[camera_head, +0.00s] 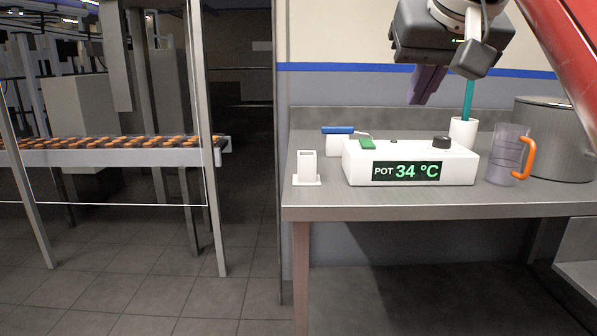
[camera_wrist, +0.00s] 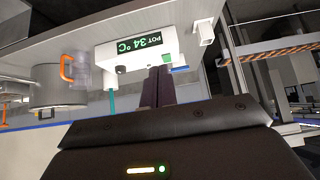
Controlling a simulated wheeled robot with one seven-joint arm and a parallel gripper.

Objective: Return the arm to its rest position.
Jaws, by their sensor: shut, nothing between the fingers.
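My gripper (camera_head: 428,85) is in the air above the back of the steel table, at the upper right of the head view. Its dark fingers point down and are shut together with nothing between them. In the wrist view the shut fingers (camera_wrist: 158,86) point toward the white box with the "POT 34 °C" display (camera_wrist: 147,40). The box (camera_head: 455,172) stands on the table below my gripper, apart from it. My arm's upper links are cut off at the top of the head view.
The table (camera_head: 420,205) also bears a jug with an orange handle (camera_head: 507,155), a large pot (camera_head: 555,140), a white cup (camera_head: 462,132) with a teal stick (camera_head: 468,100), a white holder (camera_head: 306,167) and a blue-handled item (camera_head: 338,130). A biscuit conveyor (camera_head: 110,153) runs at left.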

